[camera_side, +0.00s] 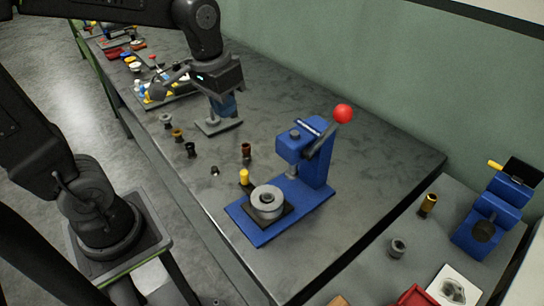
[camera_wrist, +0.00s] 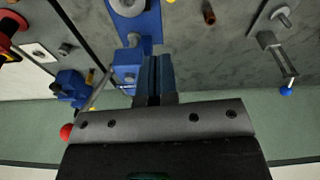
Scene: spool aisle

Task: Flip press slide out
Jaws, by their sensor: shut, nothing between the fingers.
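The blue press (camera_side: 318,160) stands on the table with its lever raised and a red ball (camera_side: 343,113) at the lever's top. In front of its ram, a grey round die (camera_side: 267,202) sits on a dark slide plate (camera_side: 287,213) over the blue base (camera_side: 252,232). A yellow knob (camera_side: 244,176) stands beside the die. The press (camera_wrist: 130,62) and part of the die (camera_wrist: 127,5) also show in the wrist view. My gripper (camera_side: 226,108) is shut and empty, behind and left of the press, apart from it. Its blue fingers (camera_wrist: 154,68) partly cover the press in the wrist view.
A grey fixture plate (camera_side: 219,126) lies below my gripper. Several small spools, including a dark one (camera_side: 190,149) and a brown one (camera_side: 246,150), stand left of the press. A second blue device (camera_side: 490,218) stands on the right-hand table. Bare table lies behind the press.

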